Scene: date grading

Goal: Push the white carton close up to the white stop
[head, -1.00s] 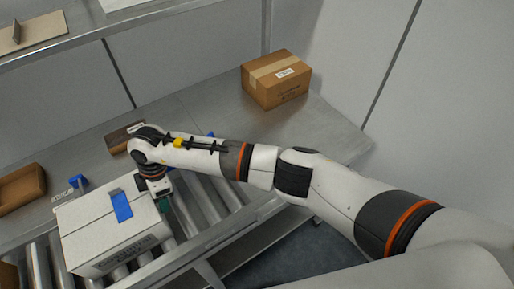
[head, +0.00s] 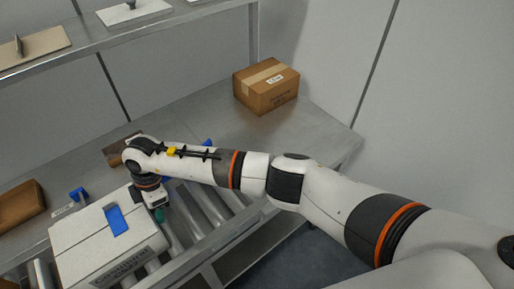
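The white carton (head: 88,246) sits on the metal rollers at lower left, with a blue strip on top and dark print on its near side. My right arm comes in from the right. Its gripper (head: 159,213) points down beside the carton's right side, with a greenish tip. It looks close against that side, but contact is hard to tell. Its fingers are mostly hidden, so open or shut is unclear. I cannot make out a white stop for certain; a small white label (head: 62,212) lies by a blue bracket (head: 78,195) behind the carton. My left gripper is out of view.
A brown cardboard box (head: 266,88) stands on the metal table at the back. A brown tray (head: 20,206) is at the left edge, and a small brown item (head: 116,154) lies behind my wrist. A shelf (head: 80,52) crosses above. Bare rollers (head: 205,205) lie right of the carton.

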